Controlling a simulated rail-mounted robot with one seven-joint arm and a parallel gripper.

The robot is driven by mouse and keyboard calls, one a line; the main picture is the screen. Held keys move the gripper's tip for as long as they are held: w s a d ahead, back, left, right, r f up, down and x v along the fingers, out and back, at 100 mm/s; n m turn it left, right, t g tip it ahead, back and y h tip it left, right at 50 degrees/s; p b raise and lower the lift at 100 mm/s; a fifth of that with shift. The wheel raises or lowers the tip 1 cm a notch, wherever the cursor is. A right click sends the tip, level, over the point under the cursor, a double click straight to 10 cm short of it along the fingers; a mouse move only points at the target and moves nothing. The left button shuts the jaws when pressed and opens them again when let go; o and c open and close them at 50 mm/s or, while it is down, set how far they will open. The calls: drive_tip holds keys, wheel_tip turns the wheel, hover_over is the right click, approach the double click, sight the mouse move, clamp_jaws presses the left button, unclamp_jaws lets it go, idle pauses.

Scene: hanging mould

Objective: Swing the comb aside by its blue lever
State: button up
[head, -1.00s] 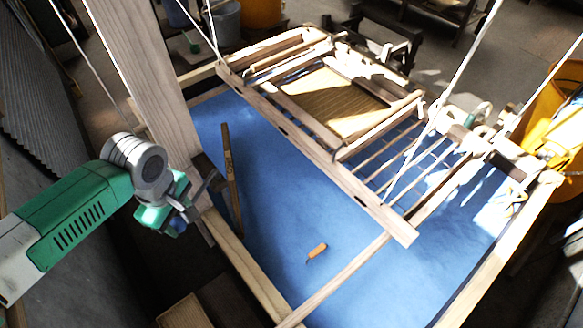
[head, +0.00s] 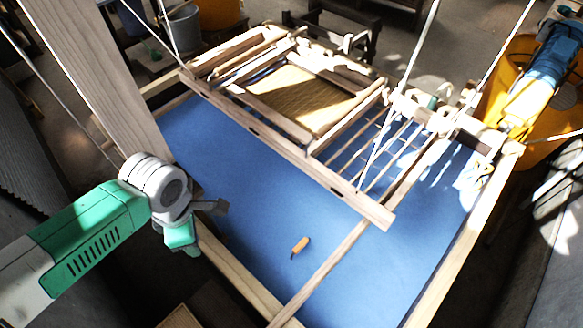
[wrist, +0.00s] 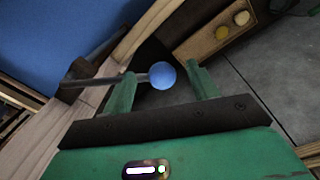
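The lever's blue ball (wrist: 162,75) is on a thin grey rod (wrist: 105,82) in the wrist view. The rod runs left to a dark bracket (wrist: 72,92) on the wooden frame. My gripper (wrist: 163,82) is open, with one finger on each side of the ball; I cannot tell whether either touches it. In the head view my gripper (head: 182,238) is at the frame's left side, beside a dark piece (head: 214,207) at the blue sheet's edge. The ball is hidden there. I cannot clearly make out the comb.
The blue sheet (head: 250,185) lies inside a wooden frame (head: 240,272), with a small orange-handled tool (head: 300,246) on it. A slatted wooden mould (head: 310,132) hangs above on cords. A thick wooden post (head: 85,70) stands near my arm. An orange bin (head: 495,80) stands right.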

drive_tip(key=shift+s+d+r, duration=0.1)
drive_tip(key=shift+d+r, duration=0.05)
drive_tip(key=shift+r, duration=1.8)
drive_tip(key=shift+s+d+r, duration=0.1)
drive_tip(key=shift+r, duration=1.85)
